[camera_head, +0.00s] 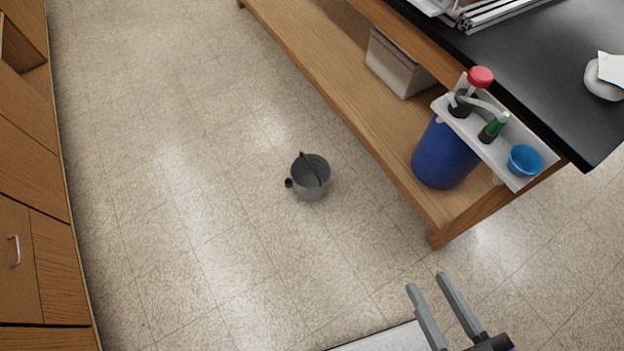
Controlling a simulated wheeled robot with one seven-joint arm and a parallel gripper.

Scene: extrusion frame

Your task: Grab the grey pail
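The grey pail (311,188) stands upright on the tiled floor near the middle of the head view. Its dark handle lies across the open top, and a small dark knob or spout sticks out at its left side. My gripper (425,281) is at the bottom right of the view, with its two grey fingers apart and nothing between them. It is well apart from the pail, nearer to me and to the right.
A wooden bench (330,70) with a black top (520,70) runs along the right. Its low shelf holds a blue bin (440,158) and a grey box (395,68). Wooden cabinets (30,180) line the left. The floor (190,150) around the pail is clear.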

